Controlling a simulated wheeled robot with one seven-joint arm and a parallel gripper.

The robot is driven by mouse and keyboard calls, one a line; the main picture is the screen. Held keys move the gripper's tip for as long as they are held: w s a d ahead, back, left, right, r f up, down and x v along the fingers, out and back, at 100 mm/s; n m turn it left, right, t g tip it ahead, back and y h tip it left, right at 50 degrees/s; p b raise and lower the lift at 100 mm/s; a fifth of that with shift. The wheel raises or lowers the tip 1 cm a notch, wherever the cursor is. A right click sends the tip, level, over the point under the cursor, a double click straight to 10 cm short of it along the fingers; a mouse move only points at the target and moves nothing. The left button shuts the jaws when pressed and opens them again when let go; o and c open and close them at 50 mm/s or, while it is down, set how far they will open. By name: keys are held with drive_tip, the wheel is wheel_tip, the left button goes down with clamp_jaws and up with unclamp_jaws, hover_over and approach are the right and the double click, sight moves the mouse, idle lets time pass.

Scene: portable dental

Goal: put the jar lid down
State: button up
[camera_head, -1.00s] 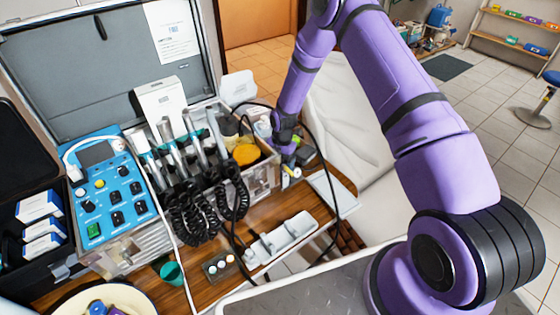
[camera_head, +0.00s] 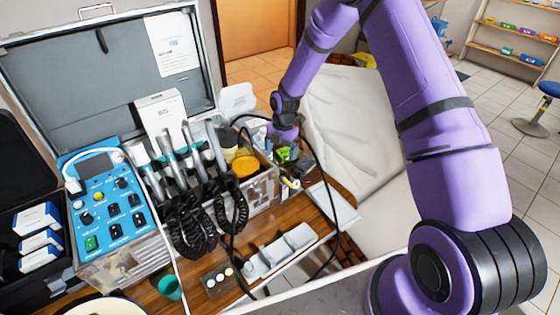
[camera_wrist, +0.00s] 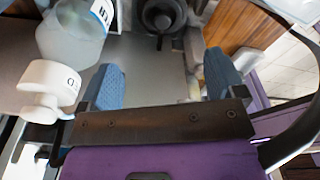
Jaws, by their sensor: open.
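An orange-yellow round lid (camera_head: 246,166) lies at the right end of the equipment case, by the dental handpieces; I take it for the jar lid. It looks flat and apart from my gripper. My gripper (camera_head: 287,154) is just right of it, over the case's right end, its fingers small and partly hidden in the head view. In the wrist view my gripper (camera_wrist: 163,80) has its two blue pads wide apart, with only a grey surface seen between them. I cannot make out the lid in the wrist view.
A translucent bottle (camera_wrist: 72,35) and a white cap-like part (camera_wrist: 48,85) are close by the left finger. A black round part (camera_wrist: 162,14) lies ahead. Handpieces (camera_head: 195,150) and black coiled cords (camera_head: 190,222) crowd the case. A white power strip (camera_head: 282,250) lies in front.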

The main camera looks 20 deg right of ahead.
drive_tip(key=s+d+r+m+t+h, duration=0.1)
drive_tip(key=s+r+m, duration=0.3)
drive_tip(key=r, duration=0.6)
drive_tip(key=s+d+r+m+t, duration=0.1)
drive_tip(key=s+d+r+m, duration=0.2)
drive_tip(key=r, duration=0.8)
drive_tip(key=s+r+m+t+h, duration=0.1)
drive_tip(key=s+r+m, duration=0.3)
drive_tip(key=r, duration=0.6)
drive_tip(key=s+r+m+t, duration=0.1)
drive_tip(key=s+r+m, duration=0.3)
drive_tip(key=s, duration=0.5)
drive_tip(key=s+d+r+m+t, duration=0.1)
drive_tip(key=s+r+m, duration=0.3)
drive_tip(key=s, duration=0.5)
drive_tip(key=s+d+r+m+t+y, duration=0.1)
drive_tip(key=s+r+m, duration=0.3)
drive_tip(key=s+m, duration=0.3)
drive_tip(key=shift+s+r, duration=0.2)
drive_tip(key=shift+s, duration=1)
